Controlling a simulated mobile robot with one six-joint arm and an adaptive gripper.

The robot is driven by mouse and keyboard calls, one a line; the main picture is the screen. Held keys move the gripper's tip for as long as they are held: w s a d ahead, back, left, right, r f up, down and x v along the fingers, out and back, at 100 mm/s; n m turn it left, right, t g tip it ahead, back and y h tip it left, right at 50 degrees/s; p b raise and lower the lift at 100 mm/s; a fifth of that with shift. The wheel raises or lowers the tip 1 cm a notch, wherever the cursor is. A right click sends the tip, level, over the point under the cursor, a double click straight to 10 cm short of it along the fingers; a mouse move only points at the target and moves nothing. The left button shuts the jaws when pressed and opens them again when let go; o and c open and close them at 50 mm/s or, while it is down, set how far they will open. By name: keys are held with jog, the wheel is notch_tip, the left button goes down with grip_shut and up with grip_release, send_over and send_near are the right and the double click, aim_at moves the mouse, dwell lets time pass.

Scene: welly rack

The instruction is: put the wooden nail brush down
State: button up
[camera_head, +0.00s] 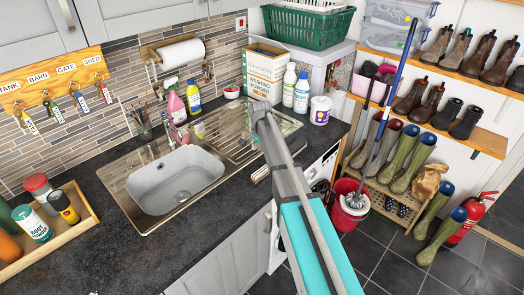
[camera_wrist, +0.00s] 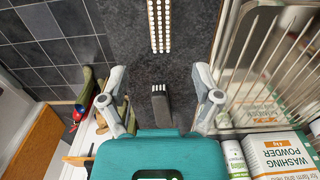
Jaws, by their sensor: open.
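The wooden nail brush (camera_wrist: 159,26) lies on the dark worktop (camera_wrist: 195,20) at the top of the wrist view, with rows of pale bristles towards the camera. Its far end is cut off by the frame. In the head view a small pale brown thing (camera_head: 261,174) by the worktop's front edge looks like the same brush. My gripper (camera_wrist: 160,78) is open, its two fingers apart and the brush beyond them, not between them. A dark piece with white marks shows between the fingers; I cannot tell what it is.
The sink (camera_head: 175,180) with its ribbed drainer (camera_head: 225,130) lies left of my arm. A washing powder box (camera_head: 262,75), white bottles (camera_head: 301,92) and a tub (camera_head: 319,110) stand behind. A red bucket (camera_head: 349,205) and boots are on the right.

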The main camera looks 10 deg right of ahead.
dwell(0.6)
jog(key=s+n, duration=1)
jog(key=s, duration=1.9)
jog(key=shift+d+n, duration=0.4)
jog(key=shift+d, duration=0.05)
notch_tip(320, 180, down, 3)
jog(key=b, duration=0.3)
jog(key=shift+f, duration=0.15)
